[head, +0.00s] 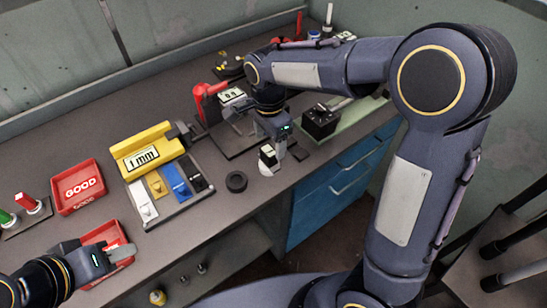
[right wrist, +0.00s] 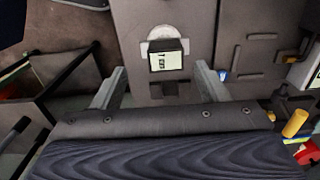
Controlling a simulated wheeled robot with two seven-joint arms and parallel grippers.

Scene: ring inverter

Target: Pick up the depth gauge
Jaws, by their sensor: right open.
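In the right wrist view a small black-framed display (right wrist: 167,60) sits before a light grey round-topped piece; it looks like the depth gauge, but I cannot be sure. My right gripper (right wrist: 160,72) is open, with one finger at each side of this display and a visible gap to each. In the head view my right gripper (head: 270,155) points down near the table's front edge, partly hidden by its own arm. A small white and black piece shows at its fingertips. My left gripper (head: 122,252) is over a red tray (head: 88,242); its finger gap is not clear.
A red gauge with a white display (head: 232,95) stands behind my right gripper. A yellow "1 mm" block (head: 147,150), a rack of coloured pieces (head: 172,203) and a black ring (head: 236,181) lie left of it. A black block (head: 320,121) is to its right. A red GOOD tray (head: 80,186) is farther left.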

